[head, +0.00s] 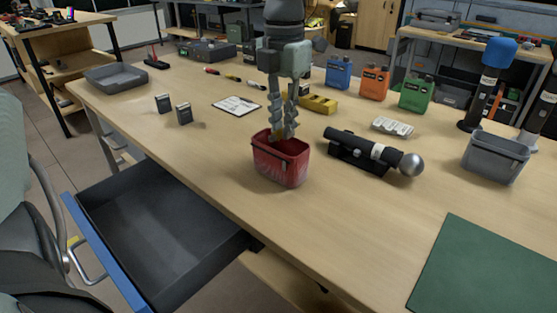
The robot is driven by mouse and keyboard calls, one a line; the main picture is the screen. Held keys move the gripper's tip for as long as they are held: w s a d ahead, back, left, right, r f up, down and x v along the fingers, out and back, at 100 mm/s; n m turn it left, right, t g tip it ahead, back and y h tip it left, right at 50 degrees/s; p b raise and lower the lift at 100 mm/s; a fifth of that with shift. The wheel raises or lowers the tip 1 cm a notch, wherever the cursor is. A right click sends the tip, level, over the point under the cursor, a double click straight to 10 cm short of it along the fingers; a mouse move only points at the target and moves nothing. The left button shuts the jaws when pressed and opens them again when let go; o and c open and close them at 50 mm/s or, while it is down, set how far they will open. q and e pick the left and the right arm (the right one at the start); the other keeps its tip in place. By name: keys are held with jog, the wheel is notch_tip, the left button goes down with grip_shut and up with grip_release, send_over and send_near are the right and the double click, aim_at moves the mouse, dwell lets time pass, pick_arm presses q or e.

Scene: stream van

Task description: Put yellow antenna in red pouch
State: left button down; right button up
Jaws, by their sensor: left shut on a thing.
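The red pouch (281,168) stands upright and open-topped on the wooden table, near the middle of the head view. My left gripper (286,134) points straight down over it, with its fingertips at the pouch's mouth. The gripper is shut on the yellow antenna (277,134), of which only a small yellow part shows between the fingers and the pouch's rim. The rest of the antenna is hidden by the fingers and the pouch wall. My right gripper is not in view.
A black flashlight-like device (361,149) lies right of the pouch, and a yellow block (318,104) is behind it. A grey bin (495,158) and green mat (490,268) are at right. An open drawer (165,225) juts out at lower left.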

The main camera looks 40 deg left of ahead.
pick_arm(q)
jog(key=c, duration=1.4)
grip_release()
jog(key=shift+r, duration=0.1)
notch_tip(320, 180, up, 12)
jog(key=shift+f, duration=0.1)
